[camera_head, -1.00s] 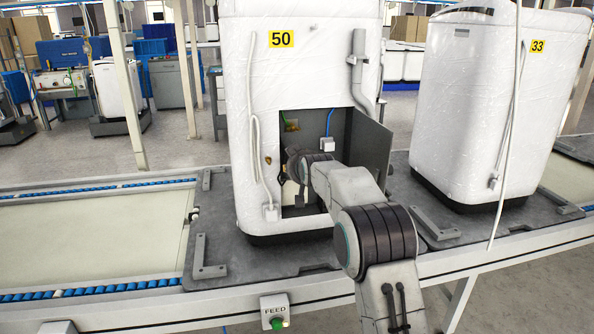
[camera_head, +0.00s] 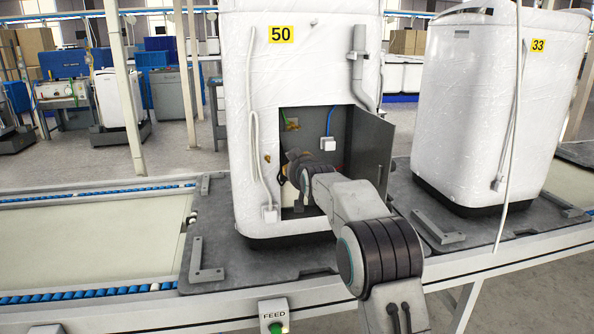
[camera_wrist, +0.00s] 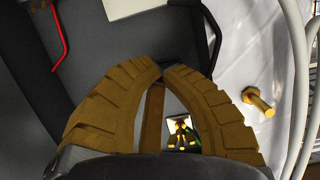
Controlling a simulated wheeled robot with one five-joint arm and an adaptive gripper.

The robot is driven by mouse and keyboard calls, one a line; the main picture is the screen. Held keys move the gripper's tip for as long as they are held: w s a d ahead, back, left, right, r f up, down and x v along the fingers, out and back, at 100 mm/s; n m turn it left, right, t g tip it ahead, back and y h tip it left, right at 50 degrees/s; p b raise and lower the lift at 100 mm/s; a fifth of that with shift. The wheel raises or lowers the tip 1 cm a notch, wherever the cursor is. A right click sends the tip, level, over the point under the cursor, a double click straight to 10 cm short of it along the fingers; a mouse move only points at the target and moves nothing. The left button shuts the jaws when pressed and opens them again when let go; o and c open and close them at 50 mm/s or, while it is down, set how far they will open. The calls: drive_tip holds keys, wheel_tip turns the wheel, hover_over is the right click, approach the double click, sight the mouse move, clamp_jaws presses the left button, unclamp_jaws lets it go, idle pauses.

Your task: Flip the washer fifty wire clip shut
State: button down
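Washer fifty (camera_head: 300,75) stands upright in white wrap with a yellow "50" label (camera_head: 281,34). Its low service hatch is open, with the grey door (camera_head: 371,150) swung to the right. My gripper (camera_head: 296,172) reaches into the opening, partly hidden by my arm. In the wrist view, my gripper's (camera_wrist: 163,67) two brown fingers curve together with tips nearly meeting. A brown strip (camera_wrist: 152,118) and a small pale plate with yellow and green parts (camera_wrist: 182,132) show between the fingers; whether they are held is unclear. I cannot make out the wire clip for certain.
Inside the hatch are a green wire with a brass part (camera_head: 292,125) and a white connector (camera_head: 328,144) on a blue wire. A red wire (camera_wrist: 62,45) and a brass bolt (camera_wrist: 259,101) flank the fingers. Washer 33 (camera_head: 475,110) stands to the right.

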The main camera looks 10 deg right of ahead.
drive_tip(key=shift+f+b, duration=0.35)
drive_tip(key=shift+b, duration=0.05)
drive_tip(key=t+b, duration=0.1)
drive_tip(key=b, duration=0.2)
drive_tip(key=f+t+b, duration=0.1)
drive_tip(key=b, duration=0.3)
drive_tip(key=shift+w+t, duration=0.35)
drive_tip(key=shift+t, duration=0.05)
drive_tip(key=shift+r, duration=0.35)
drive_tip(key=shift+f, duration=0.1)
